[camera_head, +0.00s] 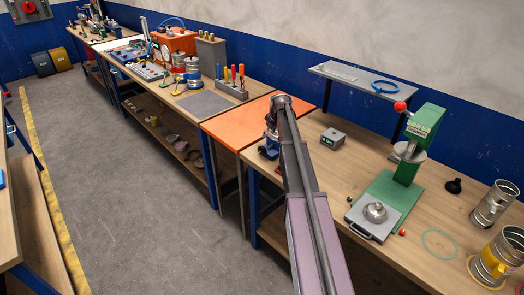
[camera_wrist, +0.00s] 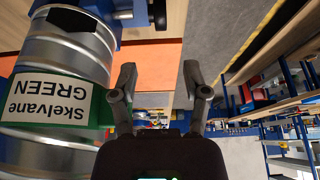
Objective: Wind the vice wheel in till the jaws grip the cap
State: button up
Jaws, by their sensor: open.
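The blue vice (camera_head: 268,146) stands on the bench by the orange mat, largely hidden behind my arm in the head view. Its wheel and jaws cannot be made out clearly. Blue metal, possibly part of the vice, shows at the top of the wrist view (camera_wrist: 130,12). My gripper (camera_wrist: 160,90) is open, with nothing between its two fingers. A ribbed silver cylinder labelled "Skelvane GREEN" (camera_wrist: 60,60) is close on the left of the fingers in the wrist view. I cannot pick out the cap, nor tell whether the jaws touch it.
The orange mat (camera_head: 240,124) lies on the bench beyond. A grey box (camera_head: 333,138) and a green press (camera_head: 407,165) stand right of my arm. Silver ducts (camera_head: 494,205) stand at the far right. The aisle floor (camera_head: 110,170) on the left is clear.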

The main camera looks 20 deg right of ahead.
aim_at(262, 146)
jog(key=shift+b+x, duration=5.8)
jog(key=shift+x, duration=0.7)
jog(key=shift+s+f, duration=0.1)
grip_shut()
